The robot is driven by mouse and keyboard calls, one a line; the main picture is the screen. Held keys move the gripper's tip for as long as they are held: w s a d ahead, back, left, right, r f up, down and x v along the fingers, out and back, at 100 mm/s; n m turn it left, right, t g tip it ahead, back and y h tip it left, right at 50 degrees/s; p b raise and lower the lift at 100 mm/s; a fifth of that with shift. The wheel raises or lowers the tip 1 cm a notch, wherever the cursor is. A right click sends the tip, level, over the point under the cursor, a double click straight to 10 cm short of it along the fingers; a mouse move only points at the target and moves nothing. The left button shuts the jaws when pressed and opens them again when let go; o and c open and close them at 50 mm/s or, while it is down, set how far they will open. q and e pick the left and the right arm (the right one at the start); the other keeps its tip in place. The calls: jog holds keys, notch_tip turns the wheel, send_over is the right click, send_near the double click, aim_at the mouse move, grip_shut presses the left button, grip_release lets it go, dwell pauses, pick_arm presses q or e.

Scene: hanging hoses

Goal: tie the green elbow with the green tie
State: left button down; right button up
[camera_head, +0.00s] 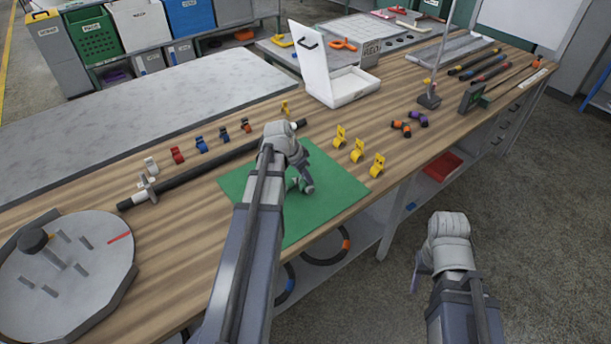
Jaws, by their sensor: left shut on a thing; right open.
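A small green-marked piece, apparently the green elbow (292,184), is at my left gripper (302,184), over the green mat (335,195). My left gripper points down and is shut on it; the wrist and fingers hide much of it, and I cannot tell whether it touches the mat. My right gripper (415,274) is open and empty, off the table's front edge over the floor. I cannot make out a green tie.
Yellow clips (358,151) stand right of the mat, beside orange and purple elbow pieces (410,122). A dark rod (215,165) lies behind, with small coloured clips (201,145) along it. A round grey plate with pegs (65,275) is at left, an open white box (350,88) at back.

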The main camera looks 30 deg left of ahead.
pick_arm(q)
jog(key=shift+f, duration=0.1)
jog(key=c, duration=0.6)
grip_release()
jog(key=shift+c, duration=0.2)
jog(key=p+v, duration=0.7)
jog(key=shift+s+r, duration=0.15)
jog(key=shift+r, duration=0.2)
